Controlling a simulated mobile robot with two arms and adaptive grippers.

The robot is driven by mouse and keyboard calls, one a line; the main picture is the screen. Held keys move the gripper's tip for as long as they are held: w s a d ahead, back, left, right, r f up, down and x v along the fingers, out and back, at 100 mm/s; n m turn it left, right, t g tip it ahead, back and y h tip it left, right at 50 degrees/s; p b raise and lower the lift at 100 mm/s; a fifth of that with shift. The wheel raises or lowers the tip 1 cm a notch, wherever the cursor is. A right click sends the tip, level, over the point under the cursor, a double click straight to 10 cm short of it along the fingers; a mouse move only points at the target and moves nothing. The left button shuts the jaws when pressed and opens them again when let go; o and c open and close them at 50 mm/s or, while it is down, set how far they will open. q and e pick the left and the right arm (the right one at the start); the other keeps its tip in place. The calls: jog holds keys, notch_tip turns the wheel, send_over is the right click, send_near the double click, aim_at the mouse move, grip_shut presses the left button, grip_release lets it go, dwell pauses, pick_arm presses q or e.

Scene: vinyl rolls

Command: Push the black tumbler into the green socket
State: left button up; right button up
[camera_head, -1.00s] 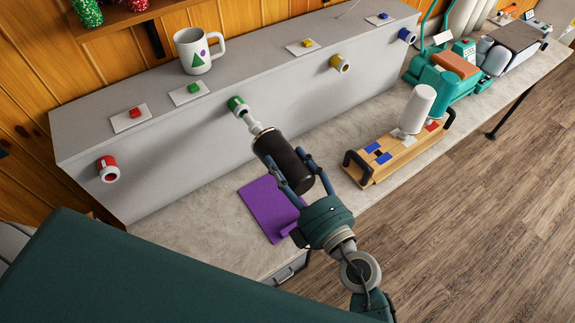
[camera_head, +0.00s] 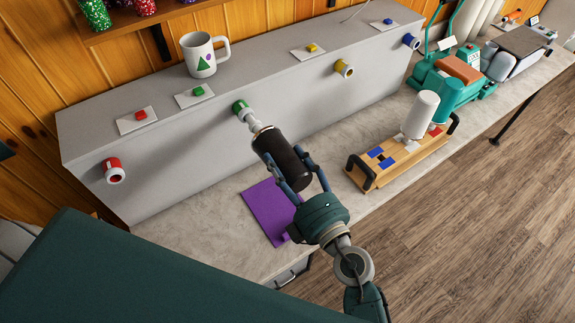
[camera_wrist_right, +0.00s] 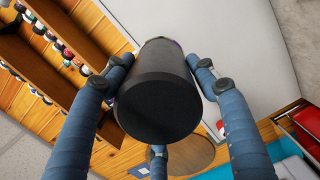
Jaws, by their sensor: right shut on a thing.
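The black tumbler (camera_head: 281,158) lies tilted in my right gripper (camera_head: 299,178), its narrow light end pointing at the green socket (camera_head: 240,107) on the grey box's front face. The light end appears to meet the socket's mouth; how deep it sits I cannot tell. In the right wrist view the tumbler's dark base (camera_wrist_right: 160,105) faces the camera, with the blue fingers of my right gripper (camera_wrist_right: 160,85) around it. The socket is hidden there. My left gripper is not in view.
The grey box (camera_head: 200,140) also carries a red socket (camera_head: 113,170), a yellow socket (camera_head: 344,68) and a blue socket (camera_head: 411,41). A white mug (camera_head: 198,55) stands on top. A purple mat (camera_head: 267,208) and a wooden block with handles (camera_head: 385,165) lie on the counter.

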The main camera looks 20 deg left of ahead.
aim_at(297, 186)
jog(key=shift+r+p+x, duration=0.2)
jog(key=shift+p+x, duration=0.1)
jog(key=shift+x, duration=1.4)
jog(key=o, duration=1.3)
jog(key=shift+s+a, duration=0.1)
jog(key=shift+a, duration=0.05)
jog(key=shift+s+f, duration=0.1)
jog(key=shift+f, duration=0.05)
jog(key=shift+s+d, duration=0.15)
jog(key=shift+d, duration=0.15)
jog(key=v, duration=1.1)
jog(key=shift+s+d, duration=0.15)
